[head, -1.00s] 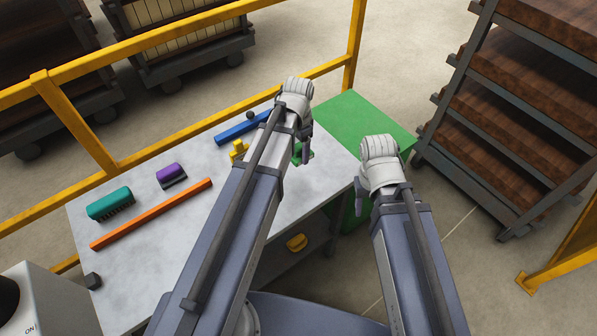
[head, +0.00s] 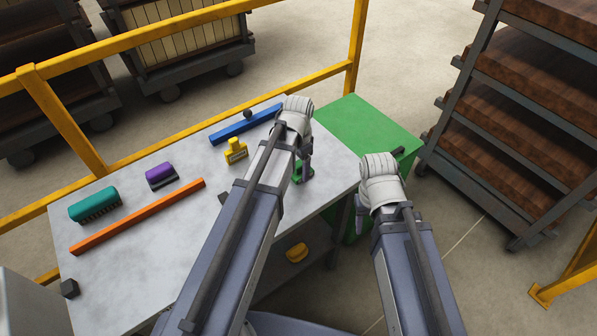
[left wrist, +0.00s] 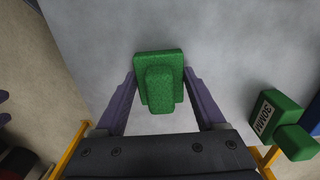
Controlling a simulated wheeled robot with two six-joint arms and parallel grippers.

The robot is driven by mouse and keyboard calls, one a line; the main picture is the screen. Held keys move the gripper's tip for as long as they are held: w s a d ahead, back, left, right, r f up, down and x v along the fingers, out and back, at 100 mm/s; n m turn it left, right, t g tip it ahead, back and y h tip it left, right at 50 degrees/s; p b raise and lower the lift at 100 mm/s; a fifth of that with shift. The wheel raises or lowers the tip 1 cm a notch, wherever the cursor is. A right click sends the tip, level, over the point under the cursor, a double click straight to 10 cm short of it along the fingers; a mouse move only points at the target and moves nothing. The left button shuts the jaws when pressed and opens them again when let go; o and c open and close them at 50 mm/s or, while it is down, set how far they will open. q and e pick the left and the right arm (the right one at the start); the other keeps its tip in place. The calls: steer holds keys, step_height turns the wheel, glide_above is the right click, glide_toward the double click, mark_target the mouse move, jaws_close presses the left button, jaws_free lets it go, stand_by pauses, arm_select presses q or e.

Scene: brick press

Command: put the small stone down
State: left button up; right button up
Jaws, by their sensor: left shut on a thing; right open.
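My left gripper (head: 305,172) is shut on a green stone with a wide base and a narrower raised grip. The stone (left wrist: 160,80) sits between both fingers in the left wrist view, over the grey table top. In the head view a green part (head: 296,178) shows at the fingertips, low over the table near its right end; I cannot tell whether it touches. A second green block (left wrist: 283,124), labelled 30MM, lies to the right in the left wrist view. My right gripper (head: 362,212) is open, beyond the table's right edge; its fingers are partly hidden.
The grey table (head: 130,270) bears a yellow labelled piece (head: 236,151), a blue bar (head: 240,126), an orange bar (head: 140,215), a purple brush (head: 160,175) and a teal brush (head: 95,204). A green surface (head: 365,125) adjoins at the right. A yellow rail (head: 190,124) runs behind.

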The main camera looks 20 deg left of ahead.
mark_target(298, 163)
arm_select(q)
steer(key=shift+r, duration=0.1)
steer(key=shift+f, duration=0.25)
steer(key=o, duration=1.3)
steer(key=shift+r, duration=0.1)
steer(key=shift+r, duration=0.1)
step_height(298, 163, up, 12)
steer(key=p, duration=1.2)
steer(key=s+d+n, duration=0.1)
steer(key=s+d, duration=0.2)
steer(key=s, duration=0.1)
steer(key=s+d+n, duration=0.1)
steer(key=s+d, duration=0.3)
steer(key=s, duration=0.1)
steer(key=s+d+n+y, duration=0.1)
steer(key=s+d, duration=0.2)
steer(key=s, duration=0.2)
steer(key=shift+d+r+n, duration=0.1)
steer(key=shift+d+n, duration=0.25)
steer(key=shift+n, duration=0.05)
